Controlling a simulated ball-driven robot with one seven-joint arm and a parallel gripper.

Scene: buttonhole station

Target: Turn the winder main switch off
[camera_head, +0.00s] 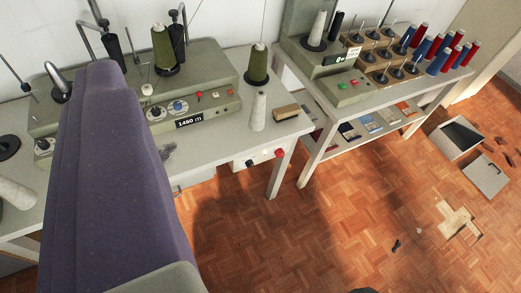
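A grey-green thread machine (205,118) with a "1480 m" display (189,121), blue dials and small red buttons (200,95) stands on the left table. A white box (258,160) under that table's front edge carries a red switch (279,153) and a pale knob. A second grey-green unit (345,88) on the right table has a display, a green button and a red button. I cannot read any label that says which is the winder main switch, nor its position. My gripper is not clearly in view.
A large purple padded shape (115,190) fills the near left and hides part of the left table. Green cones (163,47) and a white cone (258,110) stand on the left table. An open box (458,138) lies on the right. The parquet floor (320,220) in front is mostly clear.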

